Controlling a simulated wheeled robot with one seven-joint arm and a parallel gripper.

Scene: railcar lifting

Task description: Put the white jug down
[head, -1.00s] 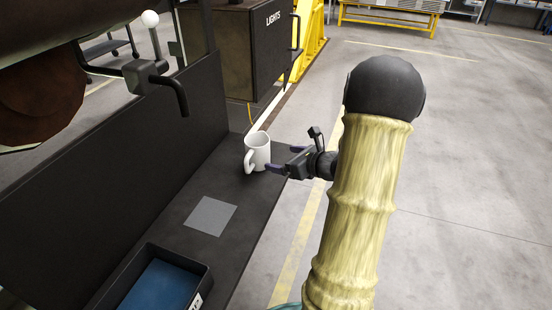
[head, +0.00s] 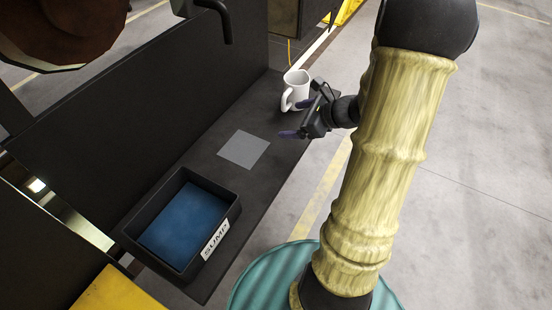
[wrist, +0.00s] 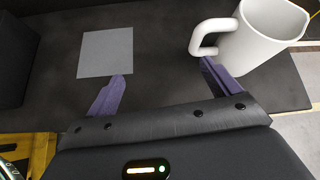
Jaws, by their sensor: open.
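The white jug (head: 295,88) stands upright on the dark bench top, near its far end, with its handle toward the lower left in the head view. In the wrist view the white jug (wrist: 262,38) is at the upper right, its handle pointing left. My gripper (head: 296,120) is beside the jug, on its near side. In the wrist view my gripper (wrist: 163,84) has its two purple fingers wide apart with nothing between them. The right finger's tip appears close under the jug's handle; whether it touches, I cannot tell.
A flat grey square (head: 244,149) lies on the bench (head: 200,152); it also shows in the wrist view (wrist: 106,53). A black tray labelled SUMP (head: 182,270) with a blue inside sits at the near end. A dark upright panel (head: 140,110) runs along the bench's left side.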

